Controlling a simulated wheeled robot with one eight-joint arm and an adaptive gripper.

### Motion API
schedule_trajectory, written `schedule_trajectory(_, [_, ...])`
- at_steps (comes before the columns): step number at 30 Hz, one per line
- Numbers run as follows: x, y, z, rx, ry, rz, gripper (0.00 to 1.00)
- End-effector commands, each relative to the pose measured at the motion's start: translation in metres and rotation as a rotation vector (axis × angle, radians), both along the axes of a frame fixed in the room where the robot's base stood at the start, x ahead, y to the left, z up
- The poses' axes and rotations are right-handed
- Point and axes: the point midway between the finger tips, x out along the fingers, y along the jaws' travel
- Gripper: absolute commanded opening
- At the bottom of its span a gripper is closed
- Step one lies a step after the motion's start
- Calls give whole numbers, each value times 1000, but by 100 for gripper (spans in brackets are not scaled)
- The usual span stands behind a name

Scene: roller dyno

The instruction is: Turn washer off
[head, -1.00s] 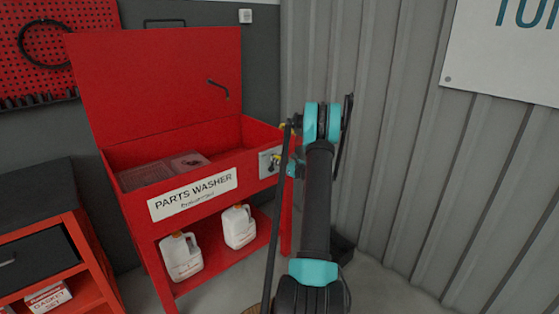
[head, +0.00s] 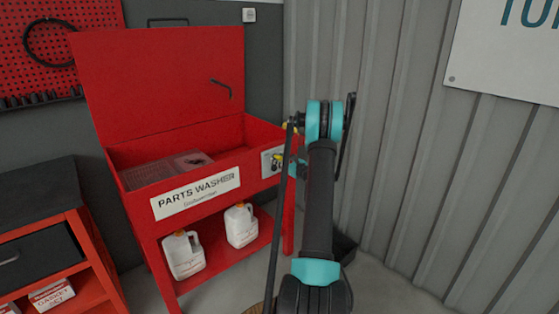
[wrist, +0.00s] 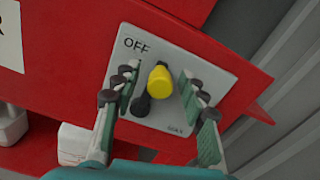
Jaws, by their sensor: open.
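The red parts washer (head: 245,186) stands open-lidded at the left in the head view. Its grey control plate (head: 266,165) is on the front right. In the wrist view the plate (wrist: 158,122) carries a yellow knob (wrist: 160,81) with a black part (wrist: 142,104) pointing down-left from it. The plate reads OFF at its upper left; lettering at its lower right is too small to read surely. My gripper (wrist: 157,84) is open, with one finger on each side of the knob and gaps showing. In the head view my arm hides part of the gripper.
White jugs (head: 184,255) stand on the washer's lower shelf. A red and black cabinet (head: 38,225) is at the left. A corrugated grey wall (head: 405,160) rises close to the right of my arm.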

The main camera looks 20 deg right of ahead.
Motion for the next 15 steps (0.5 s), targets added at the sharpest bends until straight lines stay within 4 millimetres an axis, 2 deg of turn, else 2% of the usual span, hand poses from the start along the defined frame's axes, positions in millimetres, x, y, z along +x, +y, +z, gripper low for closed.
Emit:
schedule_trajectory(5, [-16, -6, 0, 0, 0, -2, 43])
schedule_trajectory(15, [-79, -30, 0, 0, 0, -3, 43])
